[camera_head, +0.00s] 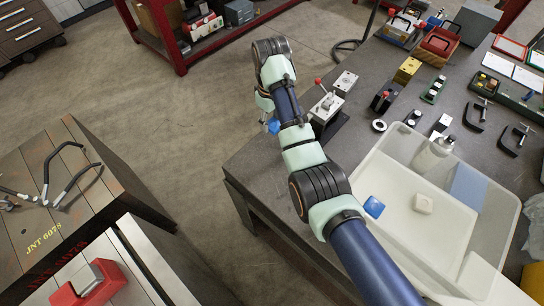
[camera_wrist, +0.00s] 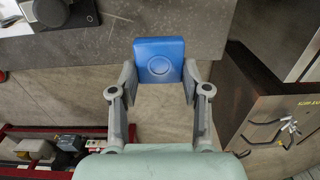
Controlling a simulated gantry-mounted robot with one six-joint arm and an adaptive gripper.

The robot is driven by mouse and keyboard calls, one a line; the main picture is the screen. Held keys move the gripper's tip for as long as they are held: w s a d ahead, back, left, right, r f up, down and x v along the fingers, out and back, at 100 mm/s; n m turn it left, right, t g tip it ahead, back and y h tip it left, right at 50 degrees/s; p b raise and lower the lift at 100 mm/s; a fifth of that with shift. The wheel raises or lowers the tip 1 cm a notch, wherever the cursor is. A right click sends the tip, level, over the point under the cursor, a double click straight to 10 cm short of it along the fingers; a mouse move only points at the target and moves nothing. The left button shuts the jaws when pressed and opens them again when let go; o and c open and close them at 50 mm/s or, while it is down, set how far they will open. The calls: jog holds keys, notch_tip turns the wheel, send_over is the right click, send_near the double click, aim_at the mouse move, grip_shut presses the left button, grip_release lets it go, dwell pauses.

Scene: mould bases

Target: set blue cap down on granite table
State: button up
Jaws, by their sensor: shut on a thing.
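The blue cap (camera_wrist: 160,58) is a square block with a round ring on its face, held between the fingertips of my gripper (camera_wrist: 159,78) in the wrist view. A finger lies against each side of it. In the head view my arm hides most of the gripper, and a bit of the held cap (camera_head: 273,126) shows beside the arm, near the table's left edge. The granite table (camera_head: 258,158) is dark grey. In the wrist view the cap overlaps the edge of the table (camera_wrist: 218,22); its height above the surface is hard to tell.
A metal fixture with a red-knobbed lever (camera_head: 326,105) stands close right of the gripper. Small parts and clamps crowd the back. The table's left strip is bare.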

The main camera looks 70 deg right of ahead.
aim_at(271, 155)
notch_tip(271, 155, down, 18)
jog(key=b, duration=0.3)
jog(key=shift+a+r, duration=0.1)
jog(key=shift+r, duration=0.05)
jog(key=o, duration=1.1)
notch_tip(271, 155, up, 12)
jog(key=shift+r+p, duration=0.1)
jog(key=shift+p, duration=1.05)
